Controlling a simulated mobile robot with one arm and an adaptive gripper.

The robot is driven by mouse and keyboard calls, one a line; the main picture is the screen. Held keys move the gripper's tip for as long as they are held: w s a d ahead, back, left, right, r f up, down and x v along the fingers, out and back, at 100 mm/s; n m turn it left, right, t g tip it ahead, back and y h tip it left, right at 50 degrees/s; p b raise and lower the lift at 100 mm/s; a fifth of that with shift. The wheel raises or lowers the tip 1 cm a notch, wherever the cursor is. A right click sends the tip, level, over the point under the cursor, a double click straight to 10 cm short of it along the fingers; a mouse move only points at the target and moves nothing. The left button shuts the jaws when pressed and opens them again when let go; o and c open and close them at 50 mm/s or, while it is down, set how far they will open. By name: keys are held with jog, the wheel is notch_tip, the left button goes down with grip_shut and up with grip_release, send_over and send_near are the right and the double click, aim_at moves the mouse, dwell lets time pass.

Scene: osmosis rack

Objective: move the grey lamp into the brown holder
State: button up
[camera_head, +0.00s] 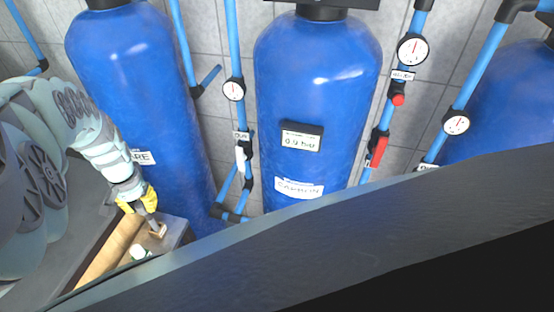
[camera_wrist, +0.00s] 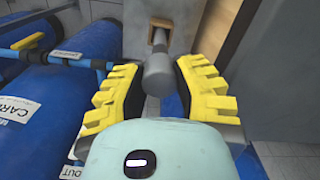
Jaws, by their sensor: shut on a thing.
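The grey lamp (camera_wrist: 158,78) is a small cylinder with a thinner stem, held between the yellow fingers of my gripper (camera_wrist: 156,70). In the head view my gripper (camera_head: 142,199) is at the lower left, pointing down, with the lamp (camera_head: 152,221) below its fingers. The brown holder (camera_wrist: 161,26) is a small square frame on a grey surface. In the head view the holder (camera_head: 158,232) is right at the lamp's lower end. The stem's end overlaps the holder's opening in the wrist view; I cannot tell how deep it sits.
Large blue tanks (camera_head: 318,90) stand behind, with blue pipes (camera_head: 234,45) and gauges (camera_head: 412,49) between them. A white and green object (camera_head: 140,251) lies near the holder. A wooden strip (camera_head: 108,254) runs beside the grey surface.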

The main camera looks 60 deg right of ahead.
aim_at(152, 221)
jog(key=shift+f+b, duration=2.25)
jog(key=shift+f, duration=0.7)
jog(key=shift+f, duration=0.15)
jog(key=shift+f+b, duration=1.2)
jog(key=shift+b, duration=0.05)
jog(key=o, duration=1.4)
jog(key=shift+r, duration=0.1)
notch_tip(152, 221, up, 8)
jog(key=p, duration=0.6)
jog(key=shift+w, duration=0.1)
